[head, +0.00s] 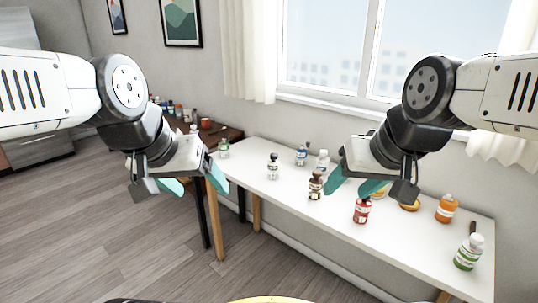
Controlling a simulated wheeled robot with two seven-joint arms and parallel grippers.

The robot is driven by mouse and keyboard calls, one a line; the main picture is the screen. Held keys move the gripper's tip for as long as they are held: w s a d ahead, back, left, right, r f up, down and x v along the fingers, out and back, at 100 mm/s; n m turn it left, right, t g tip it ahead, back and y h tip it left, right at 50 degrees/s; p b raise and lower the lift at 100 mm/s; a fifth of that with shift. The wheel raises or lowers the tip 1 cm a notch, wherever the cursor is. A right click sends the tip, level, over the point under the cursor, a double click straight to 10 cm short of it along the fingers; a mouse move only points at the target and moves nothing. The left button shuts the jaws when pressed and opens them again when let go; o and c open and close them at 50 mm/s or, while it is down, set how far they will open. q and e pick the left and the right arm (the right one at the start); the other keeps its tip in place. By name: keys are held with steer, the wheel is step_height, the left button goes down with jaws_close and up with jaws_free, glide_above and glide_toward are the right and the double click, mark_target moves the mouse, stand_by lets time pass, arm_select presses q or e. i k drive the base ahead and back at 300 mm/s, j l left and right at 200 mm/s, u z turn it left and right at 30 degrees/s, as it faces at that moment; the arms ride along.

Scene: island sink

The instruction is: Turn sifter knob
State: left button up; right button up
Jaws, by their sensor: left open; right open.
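I cannot make out a sifter or its knob in the head view. My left gripper (195,182) is open and empty, with teal fingers apart, in the air left of the white table (255,190). My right gripper (355,186) is open, its teal fingers apart, in front of the table's middle in the picture. It hides part of the tabletop and some things there. I see no object held in either gripper.
Bottles stand on the white table: a brown one (315,187), a red one (362,211), an orange one (446,209), a green-labelled one (468,253) and others. A dark wooden table (222,134) with a red mug (206,123) adjoins behind. The floor at left is clear.

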mark_target(273, 156)
steer(key=z, duration=0.55)
steer(key=i+j+z, duration=0.15)
steer(key=j+z, duration=0.85)
steer(key=j, duration=0.6)
steer(key=j+z, duration=0.15)
steer(key=j, duration=0.45)
steer(key=k+j, duration=0.1)
steer(key=j, duration=0.5)
steer(key=j+z, duration=0.15)
steer(key=j, duration=0.45)
steer(key=k+j, duration=0.15)
steer(key=j, duration=0.45)
steer(key=i+z, duration=0.05)
